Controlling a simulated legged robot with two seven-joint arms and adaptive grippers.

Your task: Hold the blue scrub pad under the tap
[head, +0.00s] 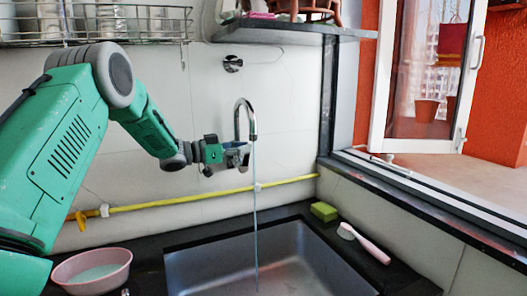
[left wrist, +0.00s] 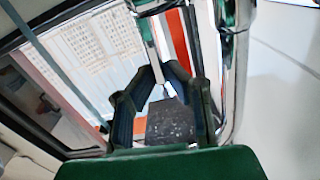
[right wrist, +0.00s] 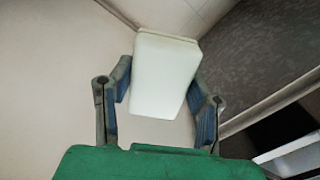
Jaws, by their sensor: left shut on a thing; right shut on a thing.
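My left gripper (head: 238,155) is beside the tap (head: 245,108), just below the spout's end. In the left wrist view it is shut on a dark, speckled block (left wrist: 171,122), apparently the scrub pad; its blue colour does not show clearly. A thin water stream (head: 255,215) falls from the spout past the gripper's right side into the sink. I cannot tell whether it touches the pad. My right gripper (right wrist: 160,95) is outside the head view and shut on a pale, whitish block (right wrist: 166,76).
The grey sink (head: 215,272) lies below. A pink bowl (head: 68,271) stands left of it. A green sponge (head: 323,211) and a pink-handled brush (head: 365,243) lie on the right ledge. A yellow hose (head: 160,202) crosses the wall; a dark shelf (head: 290,28) is above.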

